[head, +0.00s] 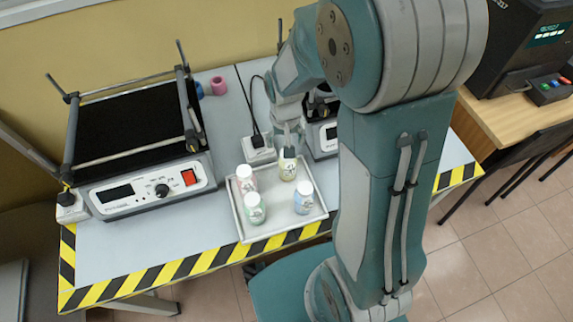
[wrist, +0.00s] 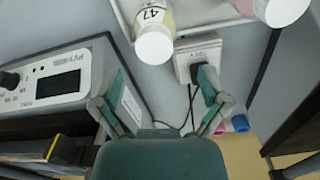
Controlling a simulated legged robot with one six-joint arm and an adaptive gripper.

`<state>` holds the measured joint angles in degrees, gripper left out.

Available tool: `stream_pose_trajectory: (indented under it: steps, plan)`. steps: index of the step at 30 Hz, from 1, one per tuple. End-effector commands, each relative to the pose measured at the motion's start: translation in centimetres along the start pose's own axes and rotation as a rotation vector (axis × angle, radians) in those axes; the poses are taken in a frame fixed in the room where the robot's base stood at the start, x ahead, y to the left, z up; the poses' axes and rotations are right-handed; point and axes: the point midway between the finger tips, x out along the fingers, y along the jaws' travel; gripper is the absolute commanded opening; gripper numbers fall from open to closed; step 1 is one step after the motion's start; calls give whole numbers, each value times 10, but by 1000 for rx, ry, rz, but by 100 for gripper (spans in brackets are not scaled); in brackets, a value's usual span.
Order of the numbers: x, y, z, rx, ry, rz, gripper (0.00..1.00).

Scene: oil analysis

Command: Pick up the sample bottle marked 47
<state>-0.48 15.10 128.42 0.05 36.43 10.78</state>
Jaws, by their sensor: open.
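The bottle marked 47 (wrist: 155,32) has a white cap and a pale yellow label with dark digits. It shows at the top of the wrist view, beyond my fingertips. In the head view the yellow-labelled bottle (head: 288,172) stands upright at the back right of the white tray (head: 241,222), its top partly hidden by my gripper (head: 288,138). In the wrist view my gripper (wrist: 161,88) is open, with nothing between its fingers.
Bottles with pink (head: 246,180), green (head: 254,209) and blue (head: 303,198) labels share the tray. A power strip (head: 260,153) lies behind it. A shaker (head: 146,150) stands left and a second device (head: 324,137) close right. Striped tape marks the table's front edge.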

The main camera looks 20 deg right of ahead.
Motion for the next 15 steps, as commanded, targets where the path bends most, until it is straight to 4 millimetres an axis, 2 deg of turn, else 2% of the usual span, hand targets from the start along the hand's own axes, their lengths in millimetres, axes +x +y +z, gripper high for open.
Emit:
stream_pose_trajectory:
  steps: [3, 7, 15]
  plan:
    - [21, 4, 5, 1, -6, 1, 95]
    - [38, 4, 5, 0, -4, 1, 95]
    - [44, 3, 4, 0, 0, 1, 95]
